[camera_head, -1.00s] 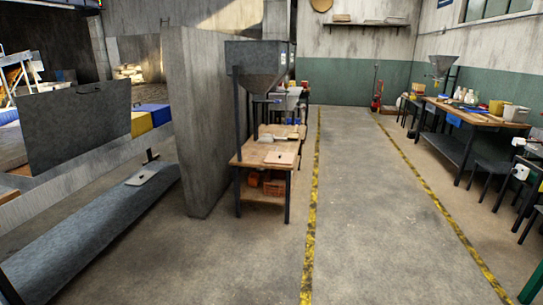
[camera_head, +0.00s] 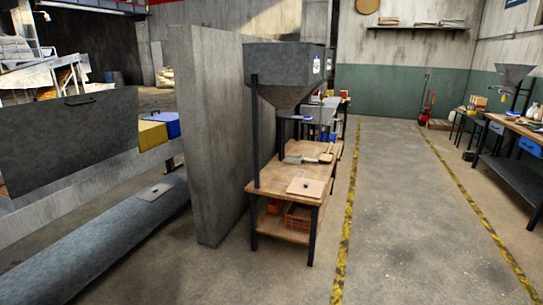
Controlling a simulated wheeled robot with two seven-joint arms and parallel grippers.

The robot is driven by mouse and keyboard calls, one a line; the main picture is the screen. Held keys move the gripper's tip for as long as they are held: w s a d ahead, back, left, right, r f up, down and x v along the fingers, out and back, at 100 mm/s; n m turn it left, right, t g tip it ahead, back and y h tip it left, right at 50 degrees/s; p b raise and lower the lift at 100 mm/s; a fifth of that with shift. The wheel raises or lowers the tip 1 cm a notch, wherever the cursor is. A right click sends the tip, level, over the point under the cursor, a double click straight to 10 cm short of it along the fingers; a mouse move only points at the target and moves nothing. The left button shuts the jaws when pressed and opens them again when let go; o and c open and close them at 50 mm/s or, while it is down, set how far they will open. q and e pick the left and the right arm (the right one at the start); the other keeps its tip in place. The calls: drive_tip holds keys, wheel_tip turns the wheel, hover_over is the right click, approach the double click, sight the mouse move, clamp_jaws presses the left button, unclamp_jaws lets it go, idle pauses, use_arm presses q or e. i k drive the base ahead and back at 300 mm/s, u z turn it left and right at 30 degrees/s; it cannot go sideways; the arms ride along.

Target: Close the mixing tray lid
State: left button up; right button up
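A flat dark grey panel with a small black handle on its upper edge, which looks like the mixing tray lid (camera_head: 70,150), stands raised at the left. Its left edge is cut off by the picture. A pale concrete-like ledge (camera_head: 95,185) runs along its lower side. The inside of the tray cannot be made out behind the panel. Neither of my grippers is in view.
A grey wall slab (camera_head: 212,140) stands right of the panel. A wooden workbench (camera_head: 275,180) under a metal hopper (camera_head: 285,75) is beside it. A long grey rounded body (camera_head: 100,240) lies lower left. Open floor (camera_head: 400,220) extends right.

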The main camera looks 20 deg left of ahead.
sight(43, 143)
drive_tip(key=u, duration=1.15)
drive_tip(key=i, duration=0.4)
drive_tip(key=u, duration=0.1)
